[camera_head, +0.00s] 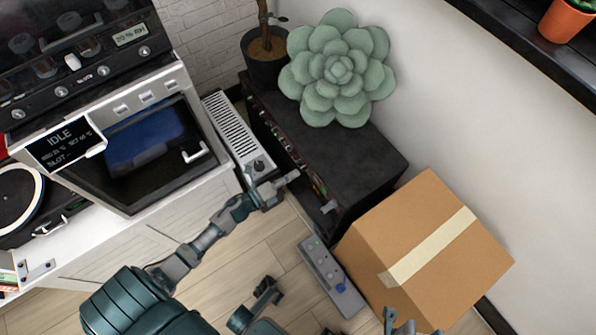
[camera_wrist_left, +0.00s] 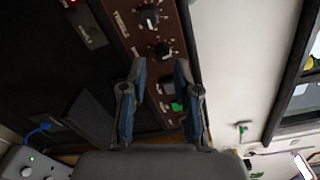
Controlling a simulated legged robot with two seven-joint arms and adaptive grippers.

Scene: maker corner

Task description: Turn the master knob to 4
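The amplifier (camera_head: 365,165) is a black box with a brown control panel (camera_head: 285,145) on its left-facing side. In the left wrist view, black knobs with white pointers sit on the brown panel, an upper one (camera_wrist_left: 148,18) and a lower one (camera_wrist_left: 162,48). Their labels are too small to read, so I cannot tell which is the master knob. Dark parts of mine at the bottom edge of the head view are cut off.
A succulent (camera_head: 340,70) and a potted plant (camera_head: 267,55) stand on the amplifier. A cardboard box (camera_head: 425,245) stands at its right. A grey pedal board (camera_head: 330,275) lies on the floor. A white slotted unit (camera_head: 232,130) and an oven-like machine (camera_head: 130,140) are to the left.

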